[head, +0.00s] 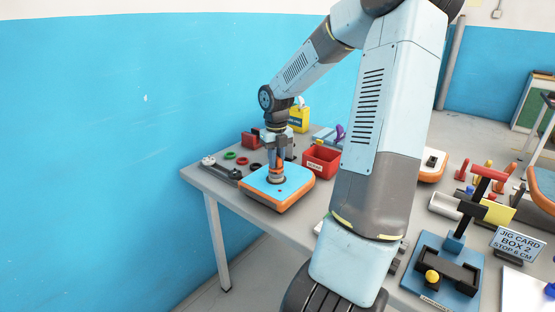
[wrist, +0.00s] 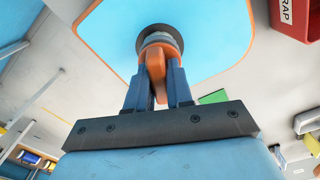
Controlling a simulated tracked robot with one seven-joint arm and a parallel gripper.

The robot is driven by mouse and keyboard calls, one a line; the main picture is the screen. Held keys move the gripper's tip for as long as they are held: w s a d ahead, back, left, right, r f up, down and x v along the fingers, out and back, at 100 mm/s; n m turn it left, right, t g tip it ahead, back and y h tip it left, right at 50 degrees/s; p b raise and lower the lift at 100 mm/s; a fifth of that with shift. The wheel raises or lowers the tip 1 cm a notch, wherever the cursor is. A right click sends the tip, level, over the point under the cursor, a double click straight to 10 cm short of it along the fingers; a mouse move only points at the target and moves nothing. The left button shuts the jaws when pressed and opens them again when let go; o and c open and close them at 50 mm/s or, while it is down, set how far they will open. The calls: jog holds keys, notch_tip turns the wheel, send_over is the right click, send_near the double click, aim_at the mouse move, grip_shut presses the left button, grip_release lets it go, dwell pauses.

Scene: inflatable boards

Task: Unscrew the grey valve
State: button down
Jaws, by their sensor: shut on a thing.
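The grey valve (wrist: 158,40) sits in a dark round ring in the blue top of an orange-edged inflatable board (head: 295,178). An orange grip part (wrist: 156,62) stands up from the valve. My gripper (wrist: 158,78) points down at the board, its two dark blue fingers closed on the orange part from both sides. In the head view my gripper (head: 277,165) is over the middle of the board, and the grey valve (head: 277,180) shows just below the fingertips. The fingers hide part of the valve, so I cannot tell how far it is turned.
A red scrap box (head: 321,161) stands right of the board; it also shows in the wrist view (wrist: 291,18). Small rings (head: 242,160) and a grey tool (head: 222,170) lie to the left. A yellow container (head: 299,118) is behind. A jig card sign (head: 518,243) stands right.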

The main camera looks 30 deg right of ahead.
aim_at(277, 156)
jog(key=shift+n, duration=1.4)
jog(key=shift+n, duration=1.5)
jog(key=shift+r, duration=2.5)
